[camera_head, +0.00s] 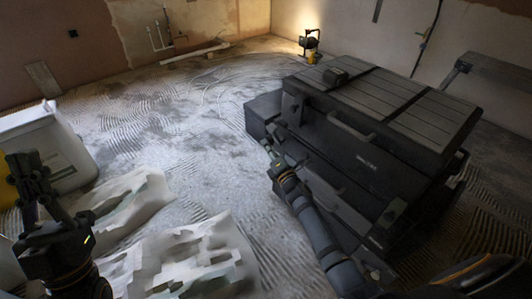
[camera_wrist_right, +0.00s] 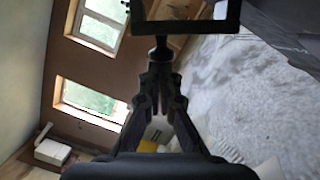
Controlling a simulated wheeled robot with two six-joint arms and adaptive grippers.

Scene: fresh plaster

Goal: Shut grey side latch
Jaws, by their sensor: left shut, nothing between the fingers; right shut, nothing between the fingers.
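A dark stacked toolbox (camera_head: 365,150) stands at the right in the head view, with a handle on its front. A grey latch-like piece (camera_head: 292,108) sits at its left end, and another (camera_head: 388,214) at its lower right front; I cannot tell for certain which is the side latch. My right gripper (camera_head: 269,151) is shut and empty by the toolbox's left front corner. In the right wrist view its closed fingertips (camera_wrist_right: 160,50) are just below a dark frame-shaped part (camera_wrist_right: 186,26); contact is unclear. My left gripper (camera_head: 25,170) is shut and empty, far left.
Torn white sheeting (camera_head: 185,262) lies on the floor at lower left, near a white tub (camera_head: 50,150). A lit work lamp (camera_head: 309,43) stands behind the toolbox. The ridged floor (camera_head: 190,130) between is mostly clear.

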